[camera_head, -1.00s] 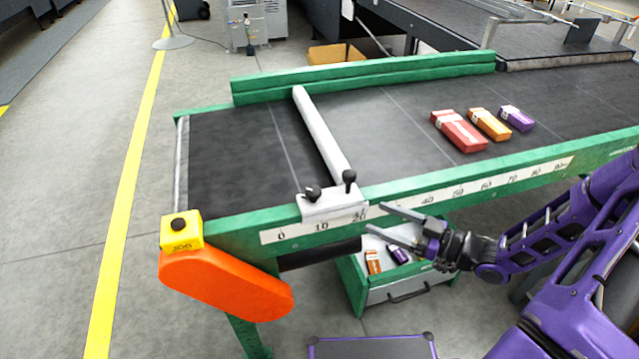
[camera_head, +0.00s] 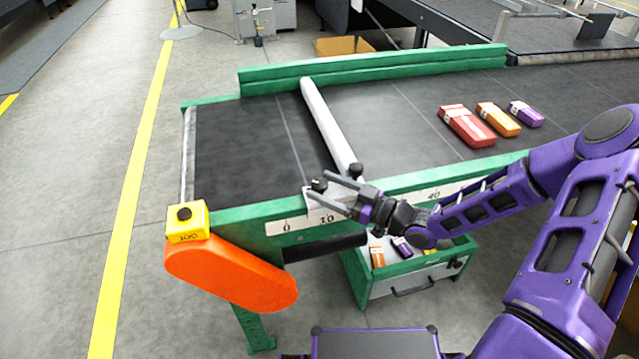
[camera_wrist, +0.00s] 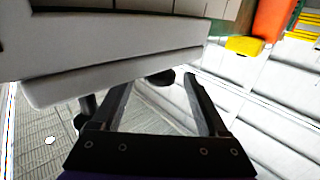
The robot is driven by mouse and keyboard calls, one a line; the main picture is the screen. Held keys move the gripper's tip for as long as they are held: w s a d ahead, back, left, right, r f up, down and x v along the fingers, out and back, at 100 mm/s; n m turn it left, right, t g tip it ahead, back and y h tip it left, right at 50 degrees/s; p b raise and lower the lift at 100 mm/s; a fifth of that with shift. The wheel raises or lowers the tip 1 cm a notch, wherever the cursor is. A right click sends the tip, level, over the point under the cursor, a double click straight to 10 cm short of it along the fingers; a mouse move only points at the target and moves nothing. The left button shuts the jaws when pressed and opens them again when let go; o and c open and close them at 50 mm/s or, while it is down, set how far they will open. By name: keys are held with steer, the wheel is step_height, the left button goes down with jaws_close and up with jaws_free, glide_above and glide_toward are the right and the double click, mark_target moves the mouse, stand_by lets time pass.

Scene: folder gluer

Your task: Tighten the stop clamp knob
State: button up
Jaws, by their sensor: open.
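The white stop clamp (camera_head: 316,207) sits on the conveyor's green near rail, by the 10 mark, at the end of the pale stop bar (camera_head: 329,128). It carries two black knobs. The left knob (camera_head: 319,184) appears between my fingertips in the head view; the right knob (camera_head: 356,169) stands just beyond my upper finger. My gripper (camera_head: 315,183) is open, its fingers pointing left over the clamp. In the wrist view, one dark knob (camera_wrist: 160,77) shows between the fingertips (camera_wrist: 157,82), and another (camera_wrist: 85,108) lies outside the left finger. I cannot tell whether the fingers touch the knob.
Red (camera_head: 467,126), orange (camera_head: 498,119) and purple (camera_head: 525,113) boxes lie on the belt at right. A yellow button box (camera_head: 188,222) and orange guard (camera_head: 232,275) are at the near left corner. A green-sided drawer (camera_head: 405,278) with small boxes sits below.

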steer(key=shift+x, duration=1.05)
jaws_close()
steer(key=shift+t, duration=0.3)
steer(key=m+t+h+b, duration=0.1)
steer(key=m+t+h, duration=0.2)
steer(key=shift+s+f+t+b, duration=0.1)
steer(key=shift+t+b, duration=0.2)
steer(key=shift+m+t+h+b, duration=0.5)
steer(key=shift+m+t+h, duration=0.7)
steer(key=shift+m+h, duration=0.45)
